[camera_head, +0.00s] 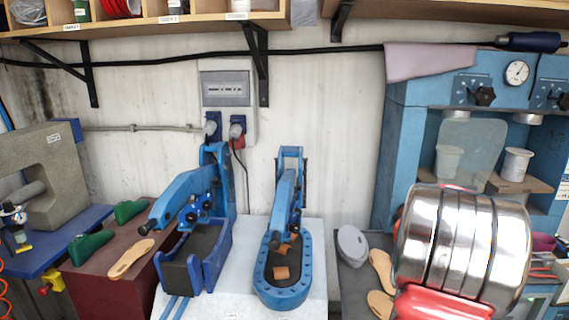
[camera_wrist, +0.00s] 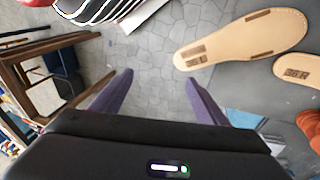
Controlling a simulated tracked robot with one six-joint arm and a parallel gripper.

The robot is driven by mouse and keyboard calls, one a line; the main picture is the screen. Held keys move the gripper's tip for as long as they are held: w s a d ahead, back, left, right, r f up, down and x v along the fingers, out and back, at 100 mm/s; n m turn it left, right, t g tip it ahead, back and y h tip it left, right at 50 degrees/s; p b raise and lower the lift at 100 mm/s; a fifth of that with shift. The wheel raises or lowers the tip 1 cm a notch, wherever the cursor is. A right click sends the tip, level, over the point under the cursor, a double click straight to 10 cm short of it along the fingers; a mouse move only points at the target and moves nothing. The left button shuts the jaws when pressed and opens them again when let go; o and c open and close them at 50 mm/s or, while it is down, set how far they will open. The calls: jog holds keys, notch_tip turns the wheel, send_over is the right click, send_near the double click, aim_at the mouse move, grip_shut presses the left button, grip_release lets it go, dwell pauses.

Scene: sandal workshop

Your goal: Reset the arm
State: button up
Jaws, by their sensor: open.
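My gripper (camera_wrist: 159,84) shows in the wrist view with its two purple fingers apart and nothing between them. Its fingers point toward the grey tiled floor. A tan sandal sole (camera_wrist: 240,38) lies on a grey surface to the right of the fingers, apart from them. A second sole (camera_wrist: 299,70) lies at the right edge of that view. In the head view, my shiny metal arm part with red trim fills the lower right, and the gripper itself is not visible there.
Two blue presses, one at left (camera_head: 195,245) and one at centre (camera_head: 283,272), stand on a white table (camera_head: 232,293). Soles (camera_head: 381,270) lie on a dark surface beside my arm. A blue machine (camera_head: 402,150) stands behind at right. Wooden shelves (camera_head: 150,22) hang above.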

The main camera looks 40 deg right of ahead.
jog(key=w+a+r+n+t+h, duration=0.1)
jog(key=w+a+r+n+t, duration=0.15)
jog(key=w+a+n, duration=0.5)
jog(key=w+a+r+n+t+h, duration=0.1)
jog(key=w+a+r+n, duration=0.3)
jog(key=a+n, duration=0.6)
jog(key=a+r+n+t, duration=0.2)
jog(key=a+n, duration=0.2)
jog(key=a, duration=1)
jog(key=w+a+r+n+t+y, duration=0.1)
jog(key=a+r+n+t, duration=0.2)
jog(key=a, duration=1.2)
jog(key=shift+w+a+r+n, duration=0.15)
jog(key=shift+n, duration=0.9)
